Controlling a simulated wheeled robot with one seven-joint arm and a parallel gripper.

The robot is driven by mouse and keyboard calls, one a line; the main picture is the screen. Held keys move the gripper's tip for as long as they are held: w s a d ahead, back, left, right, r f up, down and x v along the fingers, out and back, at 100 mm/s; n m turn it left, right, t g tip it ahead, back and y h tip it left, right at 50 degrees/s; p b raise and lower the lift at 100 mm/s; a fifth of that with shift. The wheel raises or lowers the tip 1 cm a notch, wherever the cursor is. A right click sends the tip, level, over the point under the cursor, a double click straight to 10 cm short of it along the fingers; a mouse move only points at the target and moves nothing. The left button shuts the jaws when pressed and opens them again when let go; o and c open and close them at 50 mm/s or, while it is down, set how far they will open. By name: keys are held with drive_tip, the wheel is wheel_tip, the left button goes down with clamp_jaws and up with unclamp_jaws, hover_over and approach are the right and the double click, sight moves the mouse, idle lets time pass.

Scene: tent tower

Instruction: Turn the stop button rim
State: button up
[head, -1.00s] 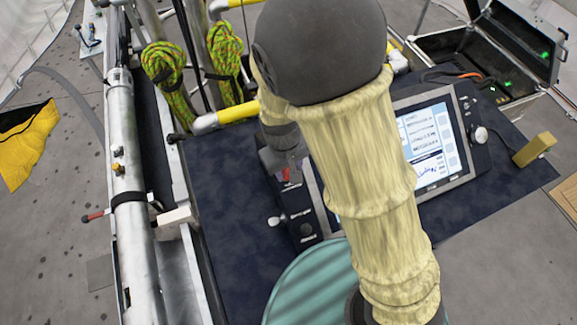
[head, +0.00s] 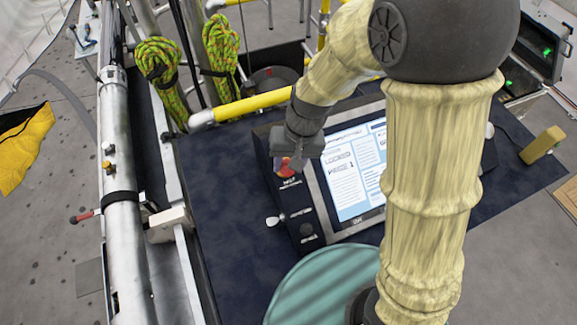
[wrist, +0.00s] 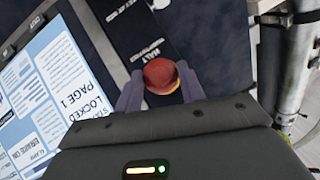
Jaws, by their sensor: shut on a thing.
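The stop button (wrist: 160,73) is a red round cap with a yellowish edge below it, on the dark control panel beside the word HALT. My gripper (wrist: 159,84) has one grey finger on each side of the button and is shut on its rim. In the head view my gripper (head: 292,160) is at the panel's upper left, with a little of the red button (head: 285,168) showing under it. The fingers cover the sides of the rim.
A lit screen (head: 352,170) reading LOCKED PAGE 1 is right of the button. A silver key-like switch (head: 274,220) is lower on the panel. A yellow rail (head: 250,104) runs close behind. A yellow block (head: 541,145) stands at the table's right.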

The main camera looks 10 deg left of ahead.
drive_tip(key=shift+w+m+y+b, duration=0.1)
drive_tip(key=shift+m+y+b, duration=0.2)
drive_tip(key=shift+m+b, duration=0.15)
drive_tip(key=o, duration=1)
drive_tip(key=shift+r, duration=0.1)
drive_tip(key=b+v, duration=0.1)
drive_tip(key=v, duration=1.6)
drive_tip(key=shift+w+d+b, duration=0.1)
drive_tip(key=shift+d+b, duration=0.05)
drive_tip(key=shift+b, duration=0.2)
